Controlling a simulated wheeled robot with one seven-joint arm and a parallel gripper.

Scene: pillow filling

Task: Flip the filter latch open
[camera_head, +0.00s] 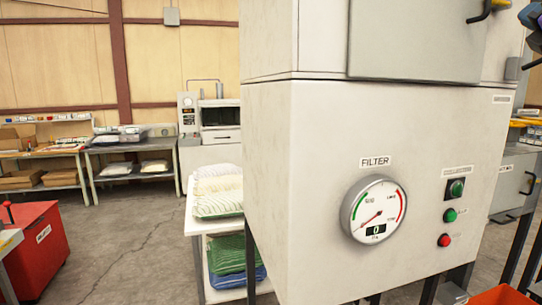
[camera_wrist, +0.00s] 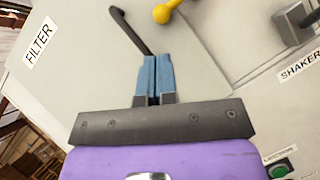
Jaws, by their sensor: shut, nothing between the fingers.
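The filter cabinet's grey door (camera_head: 420,38) is at the top of the head view, on a large pale cabinet. I cannot tell which is the latch. My gripper (camera_wrist: 155,60) has blue fingertips, shut and empty, beside the bar's lower end; contact is unclear. The FILTER label (camera_wrist: 39,43) is at upper left.
The cabinet front carries a round gauge (camera_head: 375,209), a green button (camera_head: 450,215) and a red button (camera_head: 444,240). A grey block (camera_wrist: 290,22) sits above the SHAKER label. A shelf with folded cloths (camera_head: 218,190) and a red cart (camera_head: 38,245) stand left.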

